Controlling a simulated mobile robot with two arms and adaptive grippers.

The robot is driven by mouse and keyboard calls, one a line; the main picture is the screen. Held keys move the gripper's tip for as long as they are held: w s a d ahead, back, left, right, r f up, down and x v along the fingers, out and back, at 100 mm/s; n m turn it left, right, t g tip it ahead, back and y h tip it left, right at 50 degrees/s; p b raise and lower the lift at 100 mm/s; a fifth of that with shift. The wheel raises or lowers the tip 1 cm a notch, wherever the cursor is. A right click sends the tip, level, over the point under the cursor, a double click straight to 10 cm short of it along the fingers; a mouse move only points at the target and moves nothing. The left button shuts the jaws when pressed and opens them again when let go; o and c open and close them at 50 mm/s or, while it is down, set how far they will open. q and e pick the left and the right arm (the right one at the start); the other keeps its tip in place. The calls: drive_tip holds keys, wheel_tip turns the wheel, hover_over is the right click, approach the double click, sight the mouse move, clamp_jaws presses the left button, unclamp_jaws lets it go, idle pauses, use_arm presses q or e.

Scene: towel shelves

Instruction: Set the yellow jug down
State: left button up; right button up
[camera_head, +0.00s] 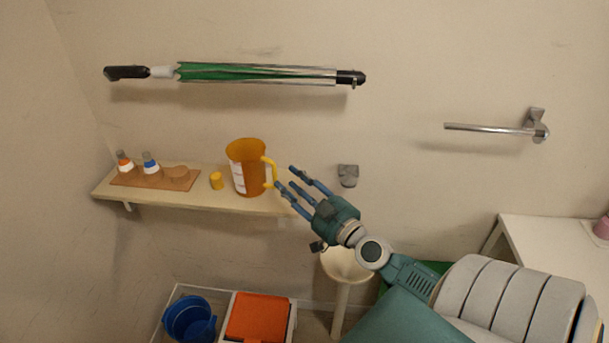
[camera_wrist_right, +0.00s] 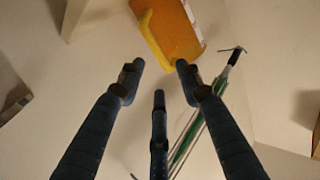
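The yellow jug (camera_head: 247,168) stands upright on the wall shelf (camera_head: 208,199), towards its right end, with its yellow handle facing right. My right gripper (camera_head: 288,182) is just right of the handle, with its blue fingers spread and nothing between them. In the right wrist view the jug (camera_wrist_right: 178,32) shows at the top, beyond the open fingers (camera_wrist_right: 158,78). The fingertips are near the handle; whether any finger touches it I cannot tell. My left gripper is not in view.
A small yellow cup (camera_head: 216,181) stands left of the jug. A brown tray (camera_head: 128,180) with small bottles is at the shelf's left. A green umbrella-like item (camera_head: 255,74) hangs above. A towel bar (camera_head: 485,128) is at right. A blue bucket (camera_head: 190,319) stands below.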

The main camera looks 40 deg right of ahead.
drive_tip(key=shift+s+a+f+b, duration=0.1)
drive_tip(key=shift+s+b, duration=0.3)
drive_tip(key=shift+s, duration=0.9)
drive_tip(key=shift+s+a+b, duration=0.1)
drive_tip(key=shift+s+b, duration=0.25)
drive_tip(key=shift+s, duration=0.9)
